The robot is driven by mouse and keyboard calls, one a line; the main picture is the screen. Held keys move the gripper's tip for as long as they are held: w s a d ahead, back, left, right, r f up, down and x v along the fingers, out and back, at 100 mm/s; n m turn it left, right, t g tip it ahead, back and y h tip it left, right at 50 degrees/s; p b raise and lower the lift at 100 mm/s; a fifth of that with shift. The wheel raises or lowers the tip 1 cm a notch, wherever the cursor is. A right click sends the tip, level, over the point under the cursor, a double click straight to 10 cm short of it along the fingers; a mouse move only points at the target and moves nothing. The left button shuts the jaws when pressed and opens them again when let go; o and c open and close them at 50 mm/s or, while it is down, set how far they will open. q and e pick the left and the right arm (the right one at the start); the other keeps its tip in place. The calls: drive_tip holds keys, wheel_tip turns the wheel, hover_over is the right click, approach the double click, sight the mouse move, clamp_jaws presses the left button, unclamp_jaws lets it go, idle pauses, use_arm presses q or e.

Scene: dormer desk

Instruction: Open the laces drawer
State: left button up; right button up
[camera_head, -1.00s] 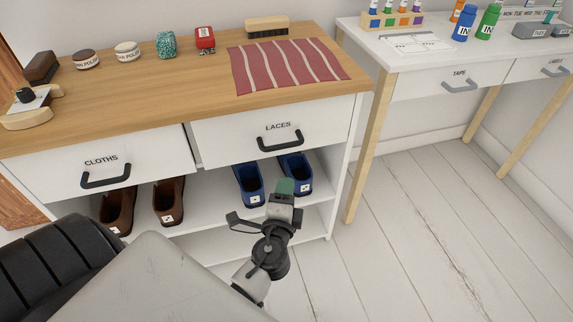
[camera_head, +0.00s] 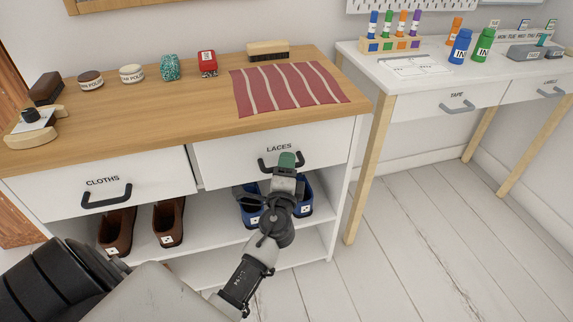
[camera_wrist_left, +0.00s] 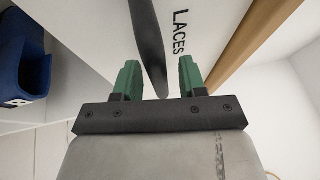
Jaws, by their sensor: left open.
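The laces drawer (camera_head: 325,142) is the white right-hand drawer under the wooden top, and its front looks shut. Its dark bar handle (camera_head: 263,165) is partly hidden behind my left gripper (camera_head: 287,160) in the head view. In the left wrist view the handle (camera_wrist_left: 149,40) runs down between the two green fingers of the left gripper (camera_wrist_left: 158,72). The fingers are open, one on each side of the handle, with gaps visible. The LACES label shows just beside the handle. My right gripper is in neither view.
The cloths drawer (camera_head: 60,190) is to the left, with its own dark handle (camera_head: 107,196). Blue shoes (camera_head: 250,207) and brown shoes (camera_head: 168,224) stand on the shelf below. A striped cloth (camera_head: 290,88) lies on top. The floor (camera_head: 400,240) at right is clear.

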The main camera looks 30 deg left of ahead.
use_arm(q)
clamp_jaws()
idle(0.4)
